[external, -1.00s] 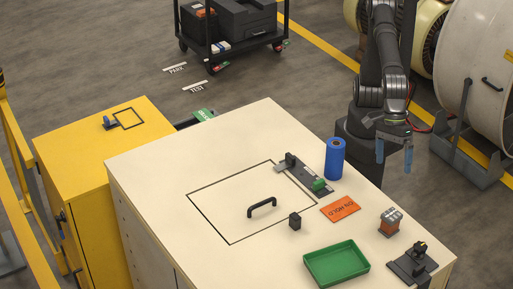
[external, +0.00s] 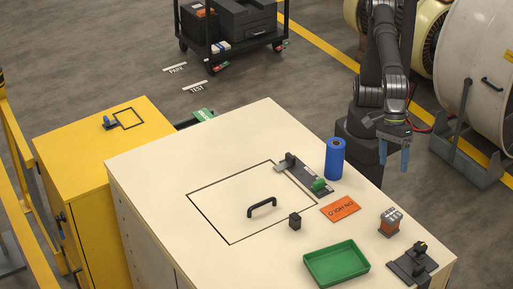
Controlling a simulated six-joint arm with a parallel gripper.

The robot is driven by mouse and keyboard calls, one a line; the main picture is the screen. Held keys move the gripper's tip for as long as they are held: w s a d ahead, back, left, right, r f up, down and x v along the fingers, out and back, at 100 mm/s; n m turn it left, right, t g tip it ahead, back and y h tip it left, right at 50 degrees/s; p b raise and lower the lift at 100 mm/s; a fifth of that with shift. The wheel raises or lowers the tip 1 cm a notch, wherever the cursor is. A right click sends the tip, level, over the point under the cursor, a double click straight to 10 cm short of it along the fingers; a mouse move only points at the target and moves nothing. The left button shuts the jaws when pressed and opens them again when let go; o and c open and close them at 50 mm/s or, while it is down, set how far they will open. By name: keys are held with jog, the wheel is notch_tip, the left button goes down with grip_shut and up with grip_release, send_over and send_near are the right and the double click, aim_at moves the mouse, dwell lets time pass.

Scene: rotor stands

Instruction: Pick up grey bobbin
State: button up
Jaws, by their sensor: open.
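No plain grey bobbin can be made out with certainty. A small block with a light grey top and orange-brown sides (external: 390,221) stands on the right part of the cream bench top (external: 150,157). My gripper (external: 404,160) has blue fingers pointing down and hangs beyond the bench's far right edge, apart from everything on it. It is open and holds nothing visible.
A blue cylinder (external: 335,159) stands upright near the gripper. A dark fixture with a green part (external: 318,185), an orange card (external: 340,208), a green tray (external: 336,264), a black block (external: 295,221), a black stand (external: 413,263) and a raised handle (external: 262,206) occupy the bench.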

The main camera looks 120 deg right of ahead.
jog(key=m, duration=0.1)
jog(key=m+g+h, duration=0.2)
jog(key=m+h, duration=0.2)
jog(key=m, duration=1.2)
send_over(391, 222)
jog(key=s+d, duration=0.2)
jog(key=s, duration=0.1)
jog(key=f, duration=1.8)
jog(key=shift+w+d+f, duration=0.1)
jog(key=shift+w+f, duration=0.1)
jog(key=shift+w, duration=0.05)
jog(key=c, duration=1.1)
jog(key=shift+c, duration=0.7)
jog(key=shift+r, duration=0.15)
